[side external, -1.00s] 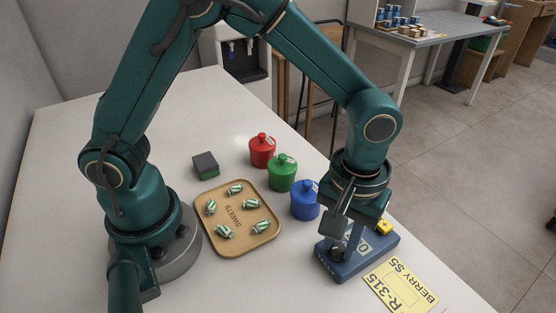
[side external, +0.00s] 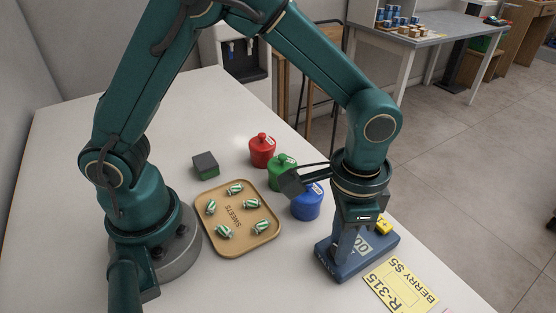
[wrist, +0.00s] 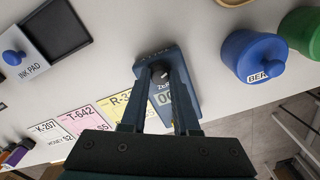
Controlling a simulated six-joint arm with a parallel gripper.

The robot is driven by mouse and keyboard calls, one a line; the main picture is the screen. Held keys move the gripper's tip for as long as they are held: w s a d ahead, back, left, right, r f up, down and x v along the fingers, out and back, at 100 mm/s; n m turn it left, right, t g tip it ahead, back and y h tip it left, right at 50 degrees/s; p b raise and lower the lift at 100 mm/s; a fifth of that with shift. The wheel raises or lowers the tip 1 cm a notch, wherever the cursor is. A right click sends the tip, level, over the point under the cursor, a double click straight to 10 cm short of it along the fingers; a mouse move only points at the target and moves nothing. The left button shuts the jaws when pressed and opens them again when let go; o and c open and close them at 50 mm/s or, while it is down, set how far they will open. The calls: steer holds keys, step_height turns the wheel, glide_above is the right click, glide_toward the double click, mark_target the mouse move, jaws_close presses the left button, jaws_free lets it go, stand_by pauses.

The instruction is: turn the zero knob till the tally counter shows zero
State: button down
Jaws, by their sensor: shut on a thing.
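The tally counter (side external: 362,262) is a blue box on the white counter, with a pale display near its middle. In the side view I make out zeros on the display, but the finger covers part of it. In the wrist view the counter (wrist: 186,72) lies between and beyond my fingers, with the display partly covered. The dark round zero knob (wrist: 158,75) is at the counter's end, between my fingertips. My gripper (wrist: 159,78) points down and is shut on the knob. In the side view the gripper (side external: 338,252) hides the knob.
A yellow plus button (side external: 384,226) is on the counter's far side. Blue (side external: 306,204), green (side external: 281,174) and red (side external: 262,150) jars stand behind. A sweets tray (side external: 211,243) lies left. A yellow price card (side external: 400,287) lies close in front. An ink pad (wrist: 45,45) shows in the wrist view.

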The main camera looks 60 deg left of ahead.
steer(key=shift+m, duration=1.1)
steer(key=c, duration=0.7)
jaws_free()
steer(key=shift+o, duration=0.2)
steer(key=shift+r, duration=2.6)
steer(key=shift+w, duration=0.1)
